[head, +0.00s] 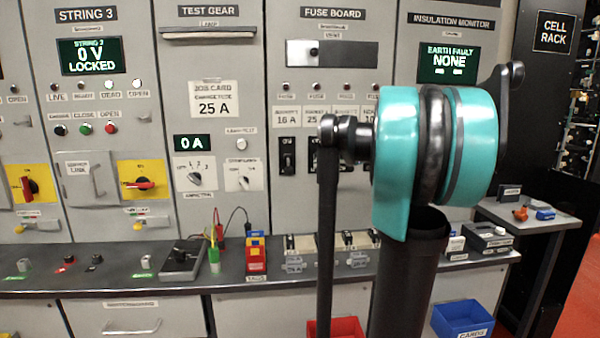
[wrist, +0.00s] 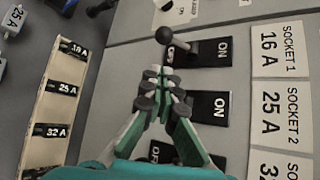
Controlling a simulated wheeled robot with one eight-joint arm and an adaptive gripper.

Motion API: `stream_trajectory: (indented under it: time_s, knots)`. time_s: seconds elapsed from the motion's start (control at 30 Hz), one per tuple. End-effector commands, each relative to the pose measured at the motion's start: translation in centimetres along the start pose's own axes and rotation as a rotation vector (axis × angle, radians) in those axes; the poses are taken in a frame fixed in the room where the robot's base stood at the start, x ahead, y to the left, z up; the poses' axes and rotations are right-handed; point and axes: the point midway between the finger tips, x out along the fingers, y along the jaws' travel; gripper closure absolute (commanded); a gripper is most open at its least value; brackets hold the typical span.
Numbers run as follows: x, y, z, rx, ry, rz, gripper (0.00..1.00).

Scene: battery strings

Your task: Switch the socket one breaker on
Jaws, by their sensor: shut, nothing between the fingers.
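The socket one breaker (wrist: 211,52) is a black plate beside the "SOCKET 1 16 A" label (wrist: 279,51) in the wrist view. ON is printed on its right end and OFF on its left. A black ball-ended lever (wrist: 165,36) stands at its OFF end. My gripper (wrist: 158,76) is shut and empty, its tips just below and left of that lever; I cannot tell whether they touch. The head view shows the same breaker (head: 287,155) on the fuse board, left of my arm. My fingers are hidden there behind the arm.
The socket two breaker (wrist: 212,106) is close beside my fingers, which partly cover it and the third breaker (wrist: 160,152). A pale strip with rating tags (wrist: 52,103) is at left. A bench (head: 230,262) with leads and small parts runs below the panels.

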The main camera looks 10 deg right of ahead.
Motion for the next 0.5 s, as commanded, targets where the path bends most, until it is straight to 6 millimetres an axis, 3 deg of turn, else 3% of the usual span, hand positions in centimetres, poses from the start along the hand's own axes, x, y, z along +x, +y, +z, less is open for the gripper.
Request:
stream_trajectory:
  time_s: [0.17,0.5]
  knots:
    - [1.3,0.0,0.0,-0.003,-0.001,0.002,1.0]
    - [7.1,0.1,0.1,-0.003,-0.002,0.003,1.0]
